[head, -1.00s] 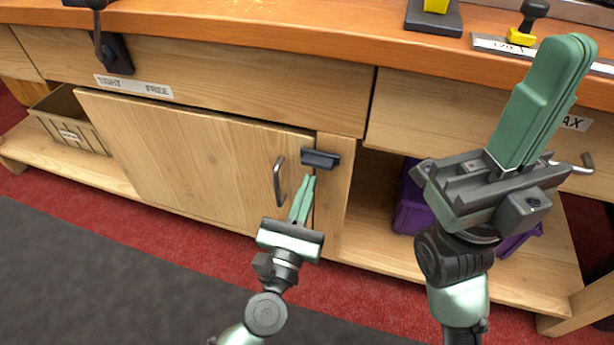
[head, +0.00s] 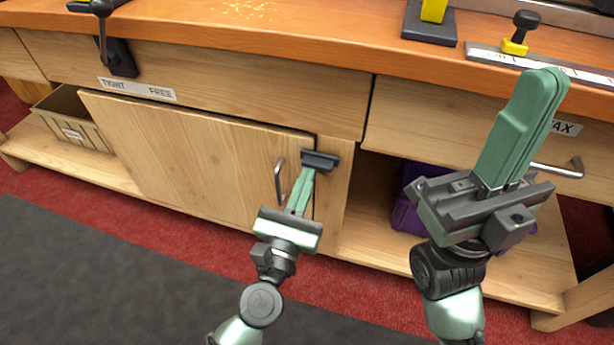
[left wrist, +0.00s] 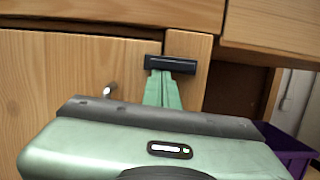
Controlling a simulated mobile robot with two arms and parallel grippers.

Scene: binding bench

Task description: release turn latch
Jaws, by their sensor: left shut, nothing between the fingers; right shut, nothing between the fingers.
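The turn latch (head: 321,160) is a dark bar lying horizontally across the seam between the cabinet door (head: 200,150) and the post on its right. It also shows in the left wrist view (left wrist: 171,64). My left gripper (head: 308,172) is shut and empty, with its green fingertips at the latch's lower edge. In the left wrist view the fingertips (left wrist: 162,75) meet or nearly meet the latch's underside; I cannot tell whether they touch. My right gripper (head: 546,75) is shut and empty, raised in front of the right drawer, away from the latch.
The door's metal handle (head: 279,180) stands just left of my left fingers. A drawer handle (head: 560,170) is beside my right gripper. A purple bin (head: 405,212) sits on the open shelf. A beige crate (head: 72,128) stands at far left. The floor in front is clear.

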